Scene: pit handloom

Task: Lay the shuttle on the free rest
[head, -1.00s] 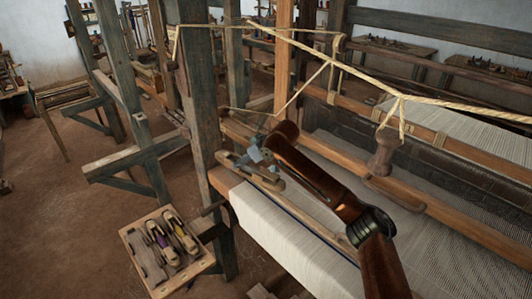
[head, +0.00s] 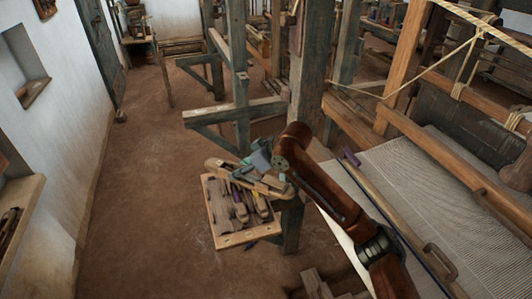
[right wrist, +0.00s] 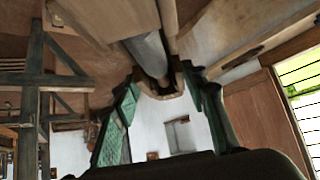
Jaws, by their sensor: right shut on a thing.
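My right gripper (head: 262,164) is shut on a wooden boat-shaped shuttle (head: 222,168) and holds it above the back part of a tray (head: 236,240). In the right wrist view the shuttle (right wrist: 158,88), with a grey cylinder in its hollow, lies between the green fingers (right wrist: 165,105). Several shuttles (head: 240,212) lie in the tray, one with purple thread. The held shuttle and gripper hide the tray's back edge, so I cannot tell which rest is free. My left gripper is not in view.
The loom's dark post (head: 310,75) and a low timber frame (head: 238,112) stand close behind the tray. The cloth beam and white warp (head: 400,175) are to the right. Bare earthen floor (head: 140,190) lies open to the left, up to the white wall.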

